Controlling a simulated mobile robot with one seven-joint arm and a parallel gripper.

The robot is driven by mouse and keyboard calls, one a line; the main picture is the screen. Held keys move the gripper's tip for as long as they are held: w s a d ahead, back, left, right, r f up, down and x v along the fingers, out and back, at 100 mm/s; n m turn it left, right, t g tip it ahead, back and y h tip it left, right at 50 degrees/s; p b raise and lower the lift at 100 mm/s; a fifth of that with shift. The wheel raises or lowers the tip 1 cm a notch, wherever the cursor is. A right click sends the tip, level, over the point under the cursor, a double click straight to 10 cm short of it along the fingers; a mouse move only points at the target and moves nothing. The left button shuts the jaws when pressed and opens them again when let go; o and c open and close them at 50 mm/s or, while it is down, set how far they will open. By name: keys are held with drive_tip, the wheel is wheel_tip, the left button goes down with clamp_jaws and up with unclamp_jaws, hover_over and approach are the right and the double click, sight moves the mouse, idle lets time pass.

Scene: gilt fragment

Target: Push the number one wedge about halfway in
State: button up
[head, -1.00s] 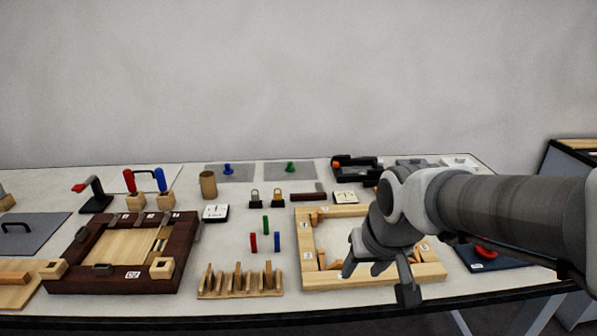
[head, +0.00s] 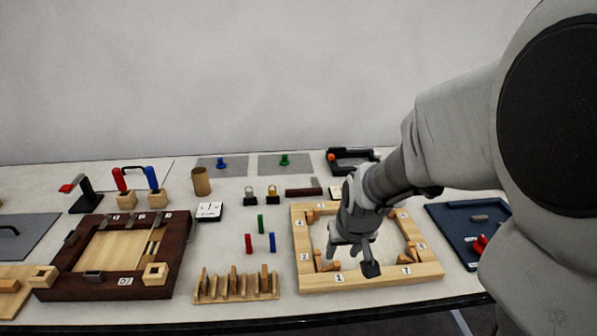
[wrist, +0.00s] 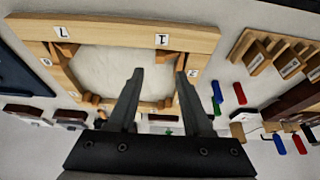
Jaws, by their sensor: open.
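The light wooden frame (head: 309,285) lies flat on the table, with number labels on its rails and small wooden wedges inside its corners. The label 1 (head: 339,277) is on the front rail; it also shows in the wrist view (wrist: 162,40). The wedge nearest that label (head: 328,265) lies against the inner side at the front left corner; it also shows in the wrist view (wrist: 168,57). How far in it sits is unclear. My gripper (head: 351,259) is open and empty above the front part of the frame. Its two fingers (wrist: 159,78) point toward the label 1 rail.
A dark wooden frame (head: 172,250) stands to the left, with a slotted wooden rack (head: 237,294) between. Small red, green and blue blocks (head: 260,224) stand behind the rack. A dark blue tray (head: 455,225) lies to the right. The light frame's middle is bare.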

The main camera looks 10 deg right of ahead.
sight(337, 264)
drive_tip(key=b+x, duration=0.3)
drive_tip(key=x, duration=0.5)
drive_tip(key=shift+w+f, duration=0.15)
drive_tip(key=shift+f, duration=0.1)
clamp_jaws()
idle(1.0)
